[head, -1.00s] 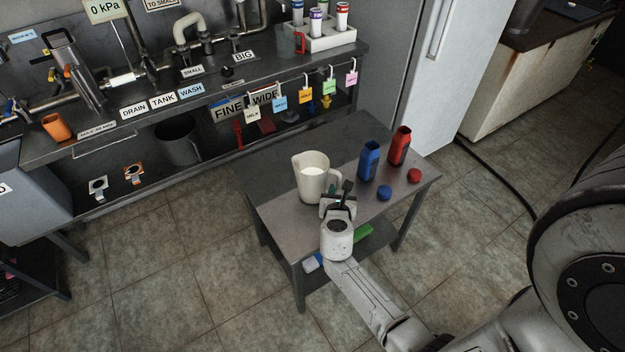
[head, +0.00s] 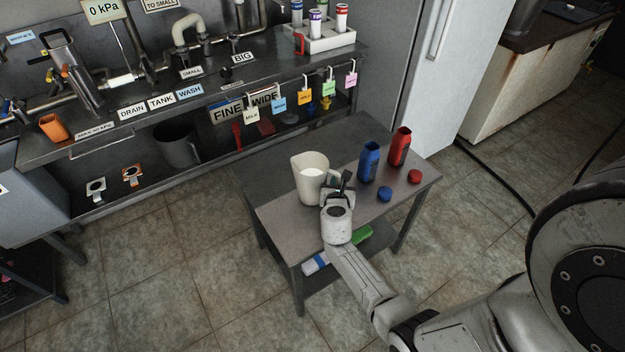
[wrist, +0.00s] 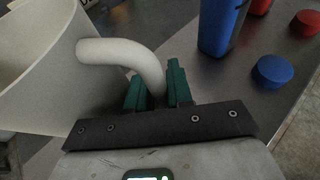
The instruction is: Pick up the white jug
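The white jug (head: 309,187) stands upright on the small grey table (head: 277,218). A white content shows through its open top. In the wrist view the jug (wrist: 38,75) fills the left side, and its curved handle (wrist: 125,52) runs down between my green fingers. My gripper (head: 338,190) is at the jug's right side in the head view. In the wrist view my gripper (wrist: 157,88) has its fingers close together on both sides of the handle, shut on it. The lower part of the handle is hidden by the fingers.
A blue bottle (head: 369,162) and a red bottle (head: 399,147) stand right of the jug. A blue cap (head: 384,194) and a red cap (head: 415,176) lie before them. Green (head: 362,237) and blue-white items (head: 316,264) lie below the tabletop. A labelled bench (head: 200,112) stands behind.

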